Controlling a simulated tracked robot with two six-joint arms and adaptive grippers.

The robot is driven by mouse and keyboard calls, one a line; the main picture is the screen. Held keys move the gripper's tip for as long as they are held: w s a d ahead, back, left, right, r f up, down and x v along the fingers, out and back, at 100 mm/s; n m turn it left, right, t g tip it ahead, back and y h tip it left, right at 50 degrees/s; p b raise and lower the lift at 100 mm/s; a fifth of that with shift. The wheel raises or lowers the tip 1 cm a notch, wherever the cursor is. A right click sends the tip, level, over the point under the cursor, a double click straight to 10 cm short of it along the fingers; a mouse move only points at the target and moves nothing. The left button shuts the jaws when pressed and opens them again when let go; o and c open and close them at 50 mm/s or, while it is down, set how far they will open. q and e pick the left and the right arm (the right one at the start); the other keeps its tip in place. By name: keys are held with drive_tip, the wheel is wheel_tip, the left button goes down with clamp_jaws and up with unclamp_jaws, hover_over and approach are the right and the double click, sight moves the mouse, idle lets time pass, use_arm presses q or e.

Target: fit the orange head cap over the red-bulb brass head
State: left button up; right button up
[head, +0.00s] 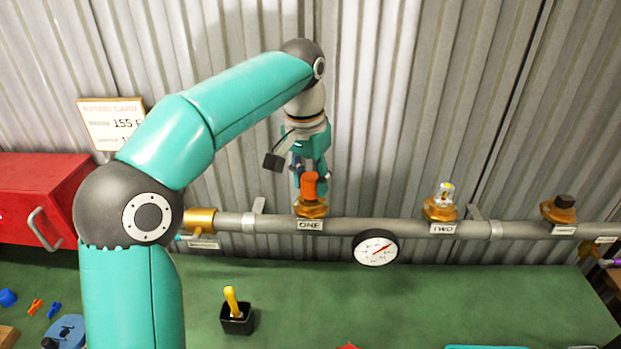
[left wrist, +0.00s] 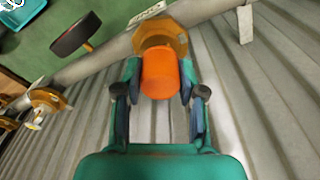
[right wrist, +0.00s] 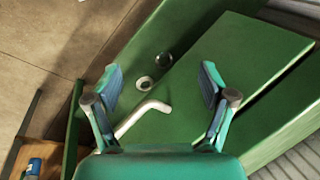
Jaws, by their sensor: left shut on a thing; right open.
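The orange head cap (head: 310,184) is between the fingers of my left gripper (head: 310,176), upright at the brass fitting (head: 311,208) above the label ONE. In the left wrist view the cap (left wrist: 160,74) lies between both fingers, in front of the brass hexagonal base (left wrist: 176,38). My left gripper is shut on the cap. Any red bulb at ONE is hidden, and I cannot tell how far down the cap sits. A brass head (head: 441,206) with a clear, yellowish bulb stands at TWO. My right gripper (right wrist: 160,85) is open and empty, seen only in the right wrist view.
A grey pipe (head: 370,227) runs along the corrugated wall, with a gauge (head: 376,248) below it. A black holder (head: 237,322) with a yellow handle stands on the green bench. A red box (head: 40,190) is at left. A green box (right wrist: 225,75) is near my right gripper.

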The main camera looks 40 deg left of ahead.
use_arm(q)
drive_tip(key=shift+f, duration=0.25)
drive_tip(key=o, duration=0.8)
drive_tip(key=shift+r, duration=0.1)
drive_tip(key=r, duration=0.5)
drive_tip(key=shift+s+r, duration=0.3)
drive_tip(key=shift+r, duration=0.1)
drive_tip(key=shift+s+r, duration=0.1)
drive_tip(key=shift+r, duration=0.6)
